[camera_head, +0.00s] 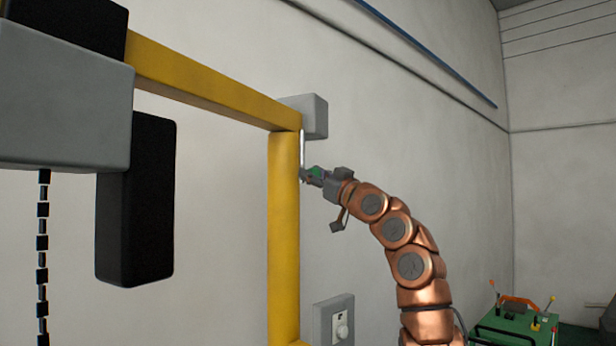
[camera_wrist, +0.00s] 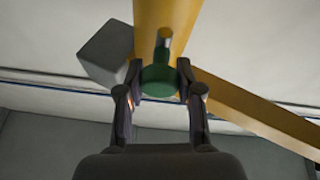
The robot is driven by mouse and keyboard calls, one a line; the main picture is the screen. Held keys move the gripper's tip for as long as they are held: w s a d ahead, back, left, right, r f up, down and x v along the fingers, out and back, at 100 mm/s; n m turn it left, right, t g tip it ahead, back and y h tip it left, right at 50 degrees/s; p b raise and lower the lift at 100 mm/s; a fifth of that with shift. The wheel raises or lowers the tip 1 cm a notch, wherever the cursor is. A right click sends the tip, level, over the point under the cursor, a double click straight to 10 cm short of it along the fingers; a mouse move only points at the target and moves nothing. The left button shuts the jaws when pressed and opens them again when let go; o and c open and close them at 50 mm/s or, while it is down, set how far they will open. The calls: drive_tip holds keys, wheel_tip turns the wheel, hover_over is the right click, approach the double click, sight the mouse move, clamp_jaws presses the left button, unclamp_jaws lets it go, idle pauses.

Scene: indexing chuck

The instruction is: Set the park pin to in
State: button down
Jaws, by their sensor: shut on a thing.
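The park pin shows as a green knob (camera_wrist: 159,80) with a short metal shank (camera_wrist: 164,38) above it in the wrist view. In that view my gripper (camera_wrist: 158,70) has one finger on each side of the green knob and is shut on it. In the head view my gripper (camera_head: 309,174) is at the upper part of the yellow post, with a bit of the green knob (camera_head: 316,171) showing between its fingers. How deep the pin sits cannot be told.
A yellow post (camera_head: 283,230) and beam (camera_head: 210,90) form a frame, with a grey block (camera_head: 316,115) at their corner. A grey wall box with a knob (camera_head: 335,322) is below. A black block (camera_head: 135,200) and chain (camera_head: 43,240) hang at left. A green cart (camera_head: 515,330) stands lower right.

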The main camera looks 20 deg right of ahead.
drive_tip(key=shift+s+a+r, duration=0.1)
drive_tip(key=shift+r, duration=0.2)
drive_tip(key=c, duration=1)
unclamp_jaws()
drive_tip(key=shift+f, duration=0.1)
drive_tip(key=shift+c, duration=0.2)
drive_tip(key=o, duration=0.3)
drive_tip(key=shift+w+f, duration=0.15)
drive_tip(key=shift+w, duration=0.05)
drive_tip(key=shift+s+f, duration=0.1)
drive_tip(key=shift+s, duration=0.05)
drive_tip(key=shift+d+r+v, duration=0.1)
drive_tip(key=shift+r+v, duration=0.05)
drive_tip(key=shift+v, duration=0.85)
drive_tip(key=shift+d+r+v, duration=0.1)
drive_tip(key=shift+r+v, duration=0.05)
drive_tip(key=shift+v, duration=0.85)
drive_tip(key=shift+r+v, duration=0.15)
drive_tip(key=shift+v, duration=0.8)
drive_tip(key=shift+s, duration=0.4)
drive_tip(key=shift+s+d+f, duration=0.1)
drive_tip(key=shift+s+f, duration=0.1)
drive_tip(key=shift+s, duration=0.1)
